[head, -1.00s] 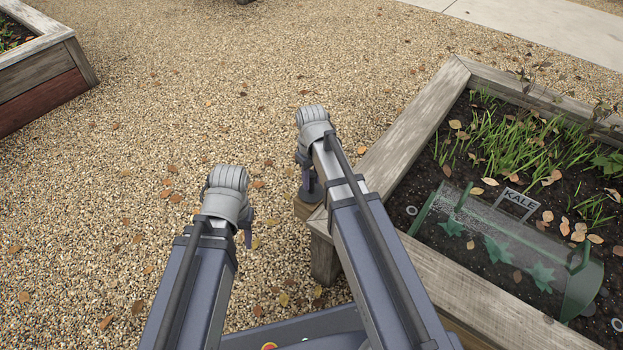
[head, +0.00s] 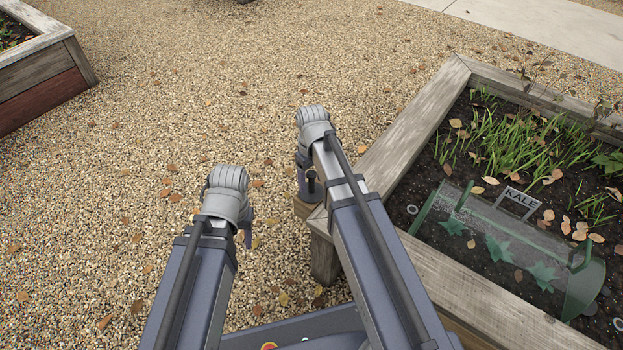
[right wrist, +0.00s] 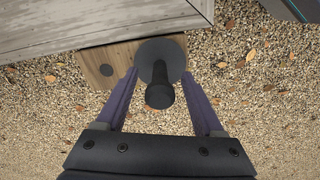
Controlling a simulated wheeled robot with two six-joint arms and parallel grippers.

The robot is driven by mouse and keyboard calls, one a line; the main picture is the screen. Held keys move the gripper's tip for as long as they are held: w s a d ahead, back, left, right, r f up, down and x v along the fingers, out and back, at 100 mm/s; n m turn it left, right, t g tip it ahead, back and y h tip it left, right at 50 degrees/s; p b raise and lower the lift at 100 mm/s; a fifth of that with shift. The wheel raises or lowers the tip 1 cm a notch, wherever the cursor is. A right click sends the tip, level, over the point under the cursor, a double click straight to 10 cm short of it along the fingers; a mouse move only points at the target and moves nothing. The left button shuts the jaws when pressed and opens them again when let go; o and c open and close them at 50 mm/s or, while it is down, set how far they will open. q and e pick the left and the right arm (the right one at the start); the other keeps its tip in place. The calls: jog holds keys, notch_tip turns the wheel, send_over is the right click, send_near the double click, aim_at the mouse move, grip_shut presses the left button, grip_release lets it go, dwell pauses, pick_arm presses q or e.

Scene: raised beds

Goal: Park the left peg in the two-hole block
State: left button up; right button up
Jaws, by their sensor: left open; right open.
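The peg (right wrist: 160,92) has a black handle and a wide round dark flange. In the right wrist view its flange lies over the right end of the wooden two-hole block (right wrist: 122,57). One dark hole (right wrist: 107,70) shows empty to its left; the flange hides what is under it, including any shaft. My right gripper (right wrist: 160,76) is open, its purple fingers on either side of the peg. In the head view the peg (head: 315,184) shows beside my right gripper (head: 304,184), above the block (head: 302,208). My left gripper (head: 246,238) hangs open and empty over gravel.
The block sits against the corner of a wooden raised bed (head: 408,130). In the bed stand a clear green-ended cover (head: 480,235) and a KALE sign (head: 518,203). Another bed (head: 45,80) is at the far left. Open gravel lies between.

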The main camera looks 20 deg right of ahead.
notch_tip(320, 180, up, 8)
jog(key=p, duration=0.8)
jog(key=shift+f, duration=0.1)
jog(key=s+a+h, duration=0.1)
jog(key=s+a, duration=0.9)
jog(key=s, duration=0.5)
notch_tip(320, 180, up, 32)
jog(key=m+p, duration=0.1)
jog(key=p, duration=3.1)
jog(key=shift+w+a, duration=0.25)
jog(key=shift+w, duration=0.1)
jog(key=shift+c, duration=0.3)
